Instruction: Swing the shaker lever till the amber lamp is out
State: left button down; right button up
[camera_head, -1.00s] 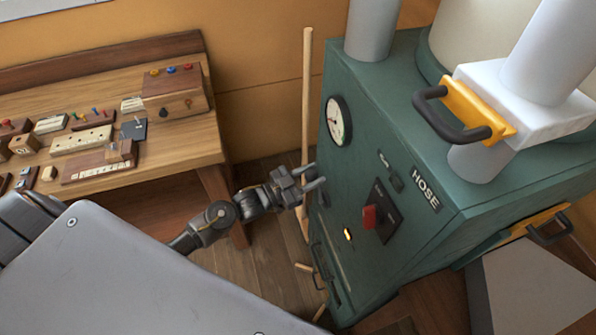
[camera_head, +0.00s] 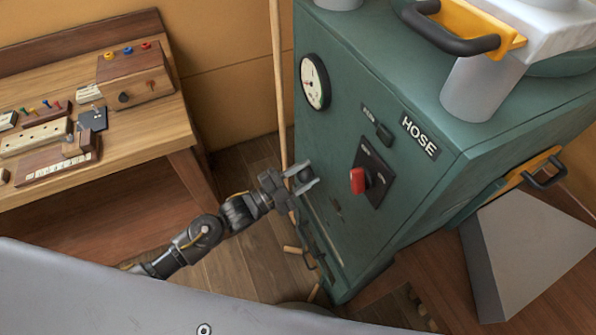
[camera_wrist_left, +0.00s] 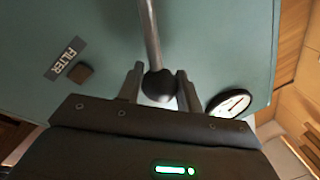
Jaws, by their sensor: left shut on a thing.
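The shaker lever shows in the left wrist view as a grey metal rod (camera_wrist_left: 149,35) ending in a dark ball knob (camera_wrist_left: 158,86). My left gripper (camera_wrist_left: 158,80) is shut on that knob, a finger on each side. In the head view my left gripper (camera_head: 304,181) is at the left face of the green cabinet (camera_head: 420,205), and it hides the lever there. My right gripper is not in view.
A round gauge (camera_head: 314,82) and a HOSE label (camera_head: 419,136) are on the cabinet. A yellow-backed black handle (camera_head: 455,32) sticks out above. A wooden pole (camera_head: 277,90) stands beside the cabinet. A workbench (camera_head: 150,130) with small parts is at left.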

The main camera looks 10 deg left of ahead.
pick_arm(q)
jog(key=shift+s+d+f, duration=0.1)
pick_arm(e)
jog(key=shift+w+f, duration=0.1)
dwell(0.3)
pick_arm(q)
jog(key=c, duration=1)
grip_release()
jog(key=shift+o, duration=0.2)
jog(key=shift+s+a+f, duration=0.1)
jog(key=shift+a, duration=0.1)
jog(key=b+v, duration=0.2)
jog(key=v, duration=0.8)
jog(key=shift+a, duration=0.15)
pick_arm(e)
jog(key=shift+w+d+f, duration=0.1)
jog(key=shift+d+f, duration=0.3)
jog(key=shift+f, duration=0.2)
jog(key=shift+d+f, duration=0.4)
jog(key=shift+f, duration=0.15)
